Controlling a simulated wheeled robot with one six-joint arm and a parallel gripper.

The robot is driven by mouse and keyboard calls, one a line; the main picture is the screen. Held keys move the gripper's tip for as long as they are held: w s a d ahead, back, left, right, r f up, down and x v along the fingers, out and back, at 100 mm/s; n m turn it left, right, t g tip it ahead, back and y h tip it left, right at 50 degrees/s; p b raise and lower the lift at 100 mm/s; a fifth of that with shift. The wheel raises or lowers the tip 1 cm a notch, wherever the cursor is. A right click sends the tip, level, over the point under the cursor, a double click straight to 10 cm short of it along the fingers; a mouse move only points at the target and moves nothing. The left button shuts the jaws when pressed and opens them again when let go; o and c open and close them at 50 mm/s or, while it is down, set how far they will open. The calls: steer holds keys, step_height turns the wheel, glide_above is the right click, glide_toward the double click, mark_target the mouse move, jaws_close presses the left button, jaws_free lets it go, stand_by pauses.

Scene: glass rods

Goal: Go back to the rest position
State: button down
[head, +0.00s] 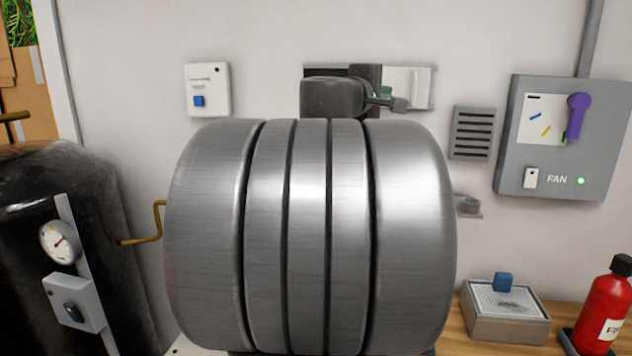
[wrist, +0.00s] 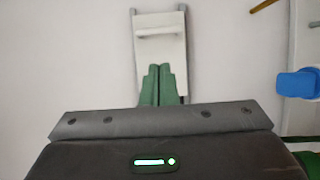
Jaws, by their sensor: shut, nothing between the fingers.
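My gripper (wrist: 157,70) shows in the wrist view with its two green fingers side by side and shut, nothing between them. The fingertips appear in front of a pale wall panel with a bar handle (wrist: 162,38). In the head view my gripper (head: 385,92) is small and partly hidden, near the wall in front of a grey-framed white panel (head: 405,88). I cannot tell whether it touches the panel.
A fan box (head: 548,140) with a purple lever hangs at right. A vent (head: 471,133) and a blue-button switch (head: 207,90) are on the wall. A black tank (head: 70,260) stands left. A grey box (head: 505,318) and red extinguisher (head: 606,305) stand right.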

steer(key=p, duration=0.2)
glide_toward(406, 89)
steer(key=w+d, duration=0.1)
steer(key=d, duration=0.1)
steer(key=w+d, duration=0.1)
steer(key=shift+w+d+r, duration=0.1)
steer(key=shift+w+d, duration=0.25)
steer(key=shift+w+a, duration=0.1)
steer(key=shift+w, duration=0.15)
steer(key=shift+a+p, duration=0.4)
steer(key=shift+a, duration=0.3)
steer(key=shift+d, duration=0.15)
